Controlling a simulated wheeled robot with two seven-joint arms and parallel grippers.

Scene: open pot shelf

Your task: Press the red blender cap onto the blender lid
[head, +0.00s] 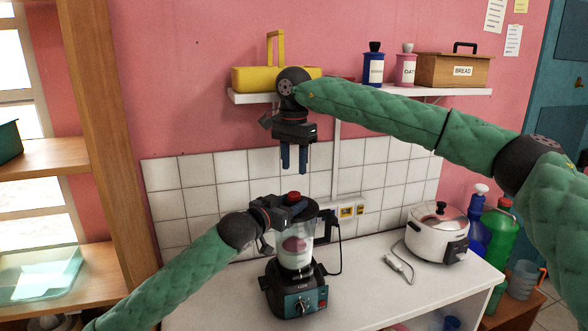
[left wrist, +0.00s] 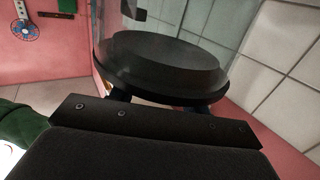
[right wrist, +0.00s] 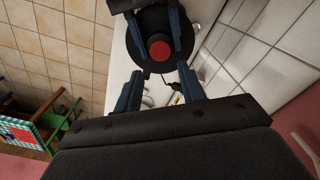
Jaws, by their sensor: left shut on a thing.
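The blender (head: 293,290) stands on the white counter with a clear jar (head: 297,252) and a black lid (head: 308,209) on top. The red cap (head: 293,196) shows at the middle of the lid, also in the right wrist view (right wrist: 160,51); I cannot tell how deep it sits. My left gripper (head: 285,212) is shut on the lid, its fingers on either side of it; the lid (left wrist: 165,62) fills the middle of the left wrist view. My right gripper (head: 294,172) is open and empty, pointing down above the cap, clearly apart from it.
A white cooker (head: 437,234) stands right on the counter, with green (head: 500,232) and blue bottles beyond. A wall shelf (head: 400,90) behind my right arm carries a yellow basket (head: 250,78), jars and a bread box (head: 455,71). A black cord runs from the socket. The counter's front right is clear.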

